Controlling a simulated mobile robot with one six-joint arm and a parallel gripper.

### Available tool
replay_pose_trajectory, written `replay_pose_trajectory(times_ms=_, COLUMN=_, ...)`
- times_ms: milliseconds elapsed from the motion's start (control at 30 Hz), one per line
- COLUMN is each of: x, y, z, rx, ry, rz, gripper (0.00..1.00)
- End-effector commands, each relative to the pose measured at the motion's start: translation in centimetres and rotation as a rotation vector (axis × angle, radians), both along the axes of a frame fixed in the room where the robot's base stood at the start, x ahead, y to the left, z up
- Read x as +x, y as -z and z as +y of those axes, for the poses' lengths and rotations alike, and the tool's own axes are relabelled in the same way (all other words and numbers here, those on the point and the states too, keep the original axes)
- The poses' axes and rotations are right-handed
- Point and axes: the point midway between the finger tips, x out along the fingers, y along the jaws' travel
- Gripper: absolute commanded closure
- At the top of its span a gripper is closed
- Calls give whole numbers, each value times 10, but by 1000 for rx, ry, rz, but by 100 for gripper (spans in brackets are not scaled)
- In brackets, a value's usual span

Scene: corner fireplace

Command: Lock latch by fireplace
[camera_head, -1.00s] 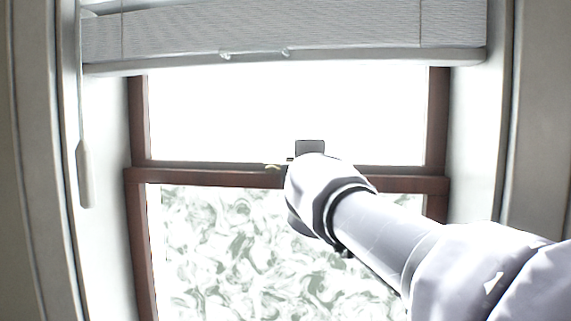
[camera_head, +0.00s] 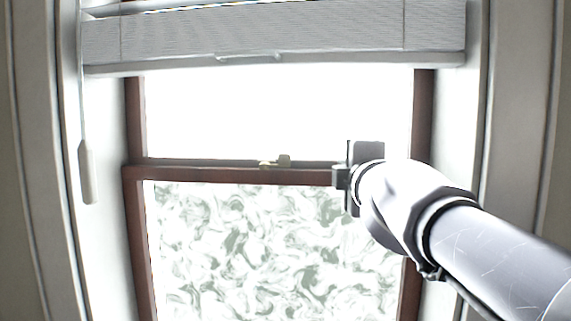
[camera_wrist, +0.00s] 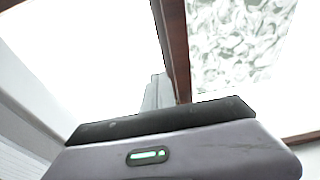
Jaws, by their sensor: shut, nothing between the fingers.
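The window latch (camera_head: 274,162) is a small pale brass-coloured fitting on the middle rail of a brown sash window, left of my gripper in the head view. Its parts are small, and I cannot tell for sure whether it is locked. My gripper (camera_head: 340,178) is shut and empty, to the right of the latch and apart from it, near the right part of the rail. In the wrist view the dark gripper body (camera_wrist: 160,124) fills the bottom, and the latch does not show.
The brown window rail (camera_head: 220,172) crosses between bright upper glass and patterned lower glass (camera_head: 260,240). A raised blind (camera_head: 270,35) hangs above. Its wand (camera_head: 87,172) hangs at the left. White side walls (camera_head: 452,150) flank the recess.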

Motion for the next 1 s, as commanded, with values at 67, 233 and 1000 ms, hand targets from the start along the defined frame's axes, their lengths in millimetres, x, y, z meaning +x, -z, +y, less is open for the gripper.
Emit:
replay_pose_trajectory(times_ms=67, x=0, y=0, z=0, rx=0, ry=0, rz=-1, gripper=100)
replay_pose_trajectory(times_ms=233, x=-6, y=8, z=-4, rx=72, ry=22, rz=12, gripper=100)
replay_pose_trajectory(times_ms=1000, x=-305, y=356, z=49, rx=1877, ry=936, rz=806, gripper=100)
